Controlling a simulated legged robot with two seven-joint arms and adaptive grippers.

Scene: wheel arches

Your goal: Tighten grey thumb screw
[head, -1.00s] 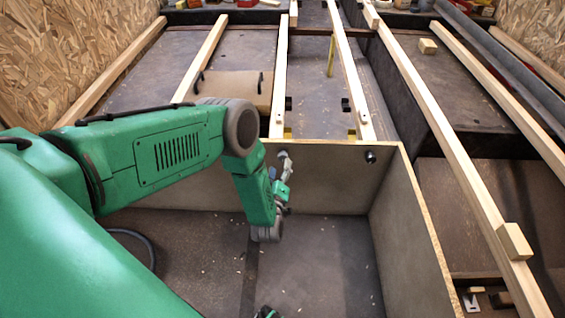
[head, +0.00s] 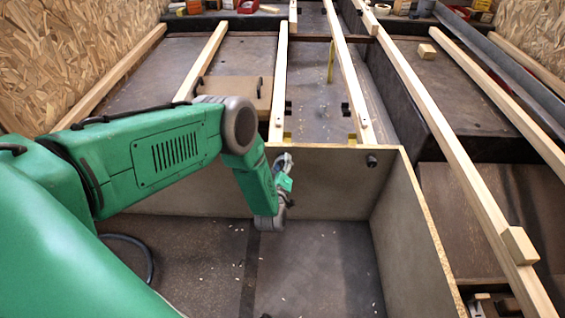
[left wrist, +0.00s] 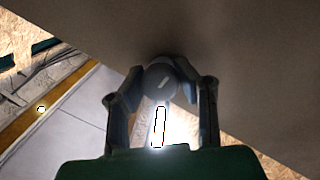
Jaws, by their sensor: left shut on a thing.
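The grey thumb screw (left wrist: 162,83) is a round dark grey knob in the left wrist view, against the brown panel. My left gripper (left wrist: 165,75) is shut on it, one finger on each side. In the head view my left gripper (head: 284,162) is at the inner face of the back panel (head: 325,172); the arm and gripper hide the screw there. Another dark knob (head: 372,160) sticks out of the same panel to the right, apart from the gripper. My right gripper is not in view.
A side panel (head: 415,235) closes the box on the right. Long wooden rails (head: 455,150) run away behind and to the right, with a small wood block (head: 519,245) on one. The dark floor (head: 320,265) inside the box is mostly clear.

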